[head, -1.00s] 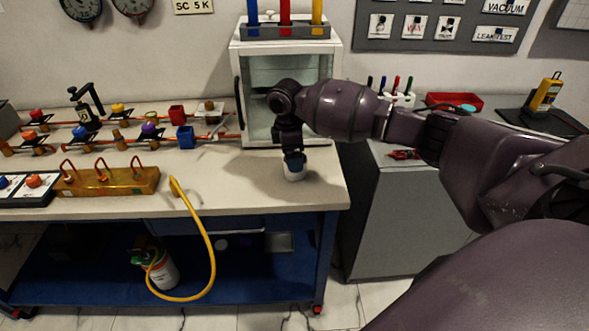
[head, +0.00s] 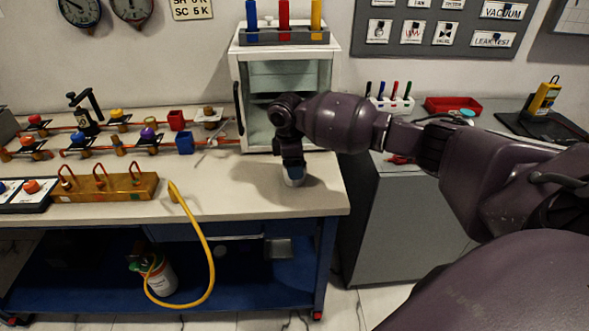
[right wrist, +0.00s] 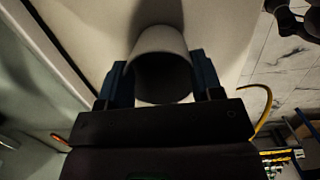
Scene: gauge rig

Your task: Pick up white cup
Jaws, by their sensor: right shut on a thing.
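The white cup (head: 295,182) is at the right end of the beige bench top, in front of the small glass-door cabinet. My right gripper (head: 293,173) comes down over it from above and hides most of it in the head view. In the right wrist view the cup (right wrist: 160,42) sits between the two blue-grey fingers of the right gripper (right wrist: 161,82), which are shut on its sides. Its dark inside faces the wrist camera. I cannot tell whether the cup's base touches the bench. My left gripper is not in view.
The glass-door cabinet (head: 255,110) stands just behind the cup. An orange manifold block (head: 110,188) and a yellow hose (head: 207,245) are to the left. The bench's right edge is close to the cup, with a grey cabinet (head: 400,220) beyond. Bench space left of the cup is clear.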

